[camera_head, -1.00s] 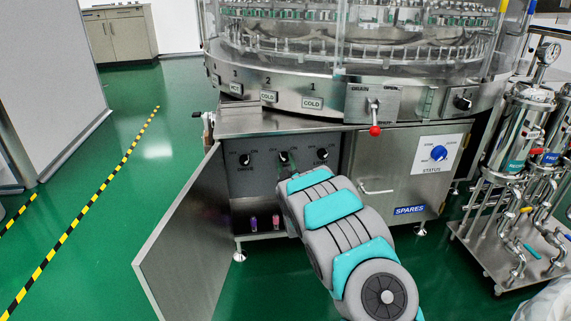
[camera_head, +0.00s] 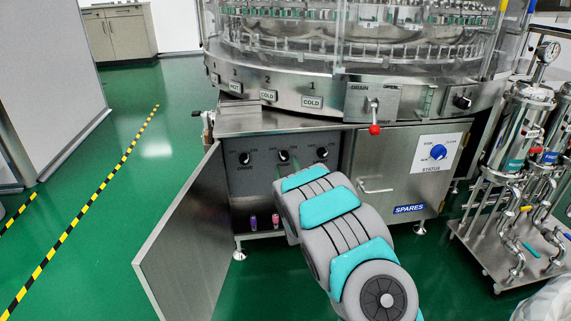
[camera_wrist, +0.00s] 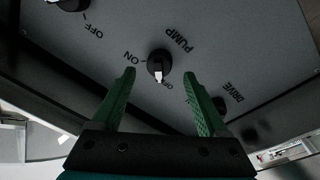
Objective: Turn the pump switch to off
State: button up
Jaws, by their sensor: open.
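The pump switch (camera_wrist: 159,65) is a round black knob with a white pointer, on a grey panel in the wrist view. The pointer is aimed down the picture, close to the partly covered OFF label; the ON label lies to its left. My gripper (camera_wrist: 160,77) is open, its two green fingers on either side of the switch with gaps, and no contact shows. In the head view the pump switch (camera_head: 284,156) is the middle of three knobs inside the open cabinet. My arm hides most of the gripper there.
The open cabinet door (camera_head: 182,245) stands on the left. A red-tipped drain lever (camera_head: 375,130) hangs above right.

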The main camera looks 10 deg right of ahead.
jog(key=s, duration=0.4)
jog(key=shift+s+f, duration=0.3)
jog(key=shift+d+r, duration=0.1)
jog(key=s+d+r+m+g+h+p, duration=0.1)
jog(key=s+d+r+m+g+p, duration=0.1)
jog(key=s+r+g, duration=0.3)
jog(key=s+d+m+g+h+p, duration=0.1)
jog(key=s+d+m+g, duration=0.15)
jog(key=s, duration=0.45)
jog(key=s+a+r+g+p, duration=0.1)
jog(key=s+r+g, duration=0.2)
jog(key=s, duration=1.3)
jog(key=s+a+r+m+g+y+p, duration=0.1)
jog(key=s+g, duration=0.5)
jog(key=s, duration=1)
jog(key=s+a+r+m+g+y+p, duration=0.1)
jog(key=s+r+g, duration=0.3)
jog(key=s, duration=1.2)
jog(key=shift+s+a+r+g+p, duration=0.15)
jog(key=shift+a+r+g+p, duration=0.3)
jog(key=shift+a+p, duration=0.4)
jog(key=shift+d+m, duration=0.1)
jog(key=shift+m, duration=0.15)
